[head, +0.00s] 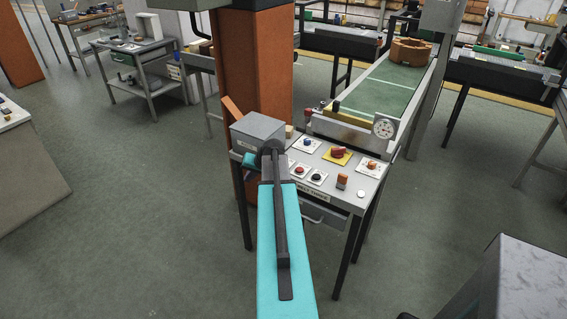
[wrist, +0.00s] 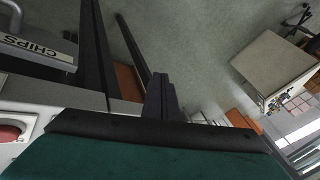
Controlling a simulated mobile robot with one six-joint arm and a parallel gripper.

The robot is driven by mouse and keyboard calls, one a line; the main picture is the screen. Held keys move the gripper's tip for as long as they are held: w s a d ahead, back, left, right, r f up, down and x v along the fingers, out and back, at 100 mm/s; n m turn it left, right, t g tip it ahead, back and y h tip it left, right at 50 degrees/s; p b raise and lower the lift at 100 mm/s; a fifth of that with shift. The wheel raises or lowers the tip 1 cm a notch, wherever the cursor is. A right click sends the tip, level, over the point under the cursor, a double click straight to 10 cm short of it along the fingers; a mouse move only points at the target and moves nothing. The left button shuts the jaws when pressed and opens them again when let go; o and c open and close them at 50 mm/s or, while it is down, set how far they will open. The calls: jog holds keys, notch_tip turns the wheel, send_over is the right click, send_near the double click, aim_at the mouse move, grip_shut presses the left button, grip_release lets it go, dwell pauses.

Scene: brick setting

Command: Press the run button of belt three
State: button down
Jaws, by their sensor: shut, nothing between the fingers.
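The control panel (head: 325,190) of a belt stands in front of me in the head view, with a partly legible label on its front edge. It carries a red button (head: 299,170), a black button (head: 317,177), a blue knob (head: 307,142), a red mushroom button on a yellow plate (head: 338,152) and an orange control (head: 371,165). I cannot tell which is the run button. My teal arm reaches the panel's left side; its end is largely hidden there. In the wrist view my gripper (wrist: 161,92) is shut and empty. A red button (wrist: 10,132) shows at the lower left there.
A grey box (head: 258,131) sits on the panel's left end, close to my arm. An orange-brown pillar (head: 255,80) rises behind it. The green belt (head: 378,88) carries a brown part (head: 409,51). Floor left is clear.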

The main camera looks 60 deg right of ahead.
jog(key=s+d+r+m+h, duration=0.1)
jog(key=s+d+r, duration=0.3)
jog(key=d+r, duration=0.2)
jog(key=s+d+r+m+t+h, duration=0.1)
jog(key=s+d+r+h, duration=0.1)
jog(key=s+d+r, duration=0.2)
jog(key=d+r, duration=0.3)
jog(key=d, duration=0.2)
jog(key=shift+d+t, duration=0.15)
jog(key=shift+t, duration=0.15)
jog(key=shift+w+f+b, duration=0.1)
jog(key=shift+f+b, duration=0.9)
jog(key=shift+f, duration=2.15)
jog(key=shift+f+b, duration=0.9)
jog(key=shift+f, duration=0.35)
jog(key=shift+f, duration=0.2)
jog(key=shift+f+b, duration=0.25)
jog(key=shift+b, duration=0.2)
